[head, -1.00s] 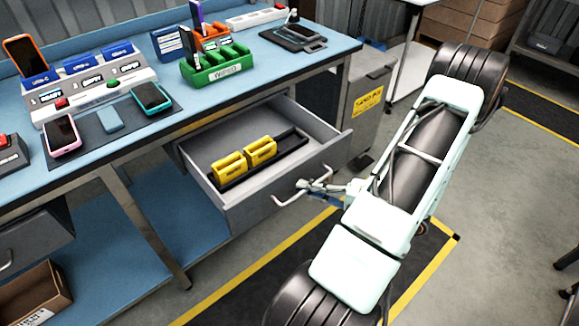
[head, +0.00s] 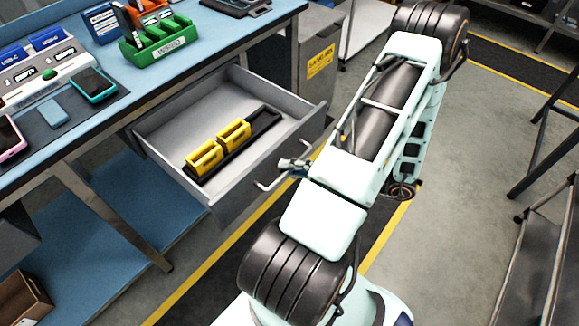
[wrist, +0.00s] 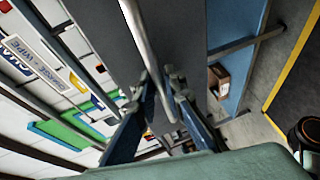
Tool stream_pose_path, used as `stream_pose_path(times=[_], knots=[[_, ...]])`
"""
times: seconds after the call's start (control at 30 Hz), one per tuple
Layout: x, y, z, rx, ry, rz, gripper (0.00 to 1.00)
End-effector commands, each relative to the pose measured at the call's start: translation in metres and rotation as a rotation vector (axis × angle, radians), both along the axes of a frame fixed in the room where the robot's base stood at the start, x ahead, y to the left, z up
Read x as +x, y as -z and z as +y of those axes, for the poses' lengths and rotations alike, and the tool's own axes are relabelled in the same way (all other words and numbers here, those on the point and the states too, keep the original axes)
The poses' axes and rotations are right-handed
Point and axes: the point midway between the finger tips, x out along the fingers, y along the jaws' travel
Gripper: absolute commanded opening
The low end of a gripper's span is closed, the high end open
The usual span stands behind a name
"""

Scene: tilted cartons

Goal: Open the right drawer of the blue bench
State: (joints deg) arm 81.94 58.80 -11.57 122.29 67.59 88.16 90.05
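The right drawer (head: 232,190) of the blue bench (head: 100,120) stands well open, showing its grey inside. Its pale bar handle (head: 265,185) runs along the front face. My gripper (head: 293,165) is at the handle in the head view. In the wrist view my gripper (wrist: 160,85) has its two dark blue fingers closed in on either side of the handle bar (wrist: 138,30), which passes between the tips. The exact contact of the fingertips is partly hidden.
The drawer holds yellow packs (head: 205,156) in a black tray (head: 262,122). Chargers and a green rack (head: 155,50) stand on the benchtop. A grey cabinet (head: 310,50) is just beyond the drawer. Open floor (head: 450,200) lies to the right, with a dark stand (head: 540,240) at the edge.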

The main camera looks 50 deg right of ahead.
Motion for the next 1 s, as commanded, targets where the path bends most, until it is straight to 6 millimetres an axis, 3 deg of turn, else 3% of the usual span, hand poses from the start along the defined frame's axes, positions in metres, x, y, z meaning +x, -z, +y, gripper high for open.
stream_pose_path(times=[0.1,0.47,1.0], knots=[[0.0,0.0,0.0,0.0,0.0,0.0,0.26],[-0.004,-0.001,-0.002,-0.001,0.001,0.001,0.26],[-0.093,-0.019,-0.043,-0.002,0.002,0.001,0.26]])
